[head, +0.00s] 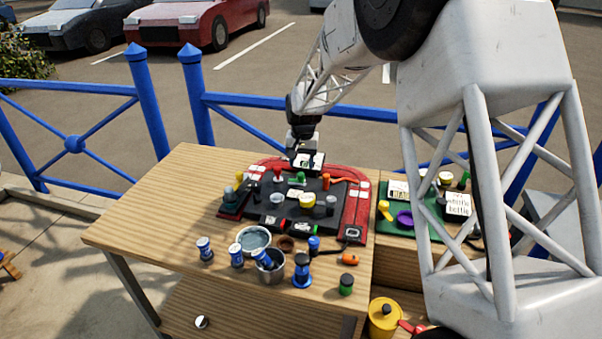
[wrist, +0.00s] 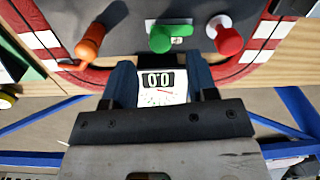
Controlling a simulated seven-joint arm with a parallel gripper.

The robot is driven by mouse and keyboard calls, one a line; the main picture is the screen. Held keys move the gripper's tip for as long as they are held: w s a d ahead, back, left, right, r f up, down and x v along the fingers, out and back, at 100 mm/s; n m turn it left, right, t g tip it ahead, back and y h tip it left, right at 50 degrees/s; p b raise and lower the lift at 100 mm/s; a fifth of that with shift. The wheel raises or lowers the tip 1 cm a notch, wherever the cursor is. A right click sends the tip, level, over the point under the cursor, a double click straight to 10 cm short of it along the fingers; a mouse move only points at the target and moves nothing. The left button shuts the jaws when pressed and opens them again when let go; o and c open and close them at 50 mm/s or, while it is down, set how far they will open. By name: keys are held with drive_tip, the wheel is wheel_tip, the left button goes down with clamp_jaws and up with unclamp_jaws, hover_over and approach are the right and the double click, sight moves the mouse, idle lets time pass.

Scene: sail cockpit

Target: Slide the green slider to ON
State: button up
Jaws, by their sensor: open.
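The green slider (head: 297,179) stands on the black panel (head: 262,212) of a red-and-white bordered board, near the panel's far edge. In the wrist view the green slider (wrist: 160,40) is at the top centre, with a small pale label beside it. My gripper (head: 302,150) is above the board's far edge, behind the green slider and apart from it. In the wrist view my gripper (wrist: 161,76) is open, its two dark blue fingers on either side of a white display (wrist: 160,88) reading "0.0". I cannot read an ON mark.
A red knob (wrist: 226,38) and an orange lever (wrist: 89,42) flank the green slider. Cups and blue spools stand in front. A green board (head: 415,231) is at right. The table's left side (head: 150,215) is clear.

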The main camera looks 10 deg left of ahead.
sight(301, 173)
drive_tip(key=shift+f, duration=2.35)
drive_tip(key=shift+c, duration=0.5)
drive_tip(key=shift+a, duration=0.1)
clamp_jaws()
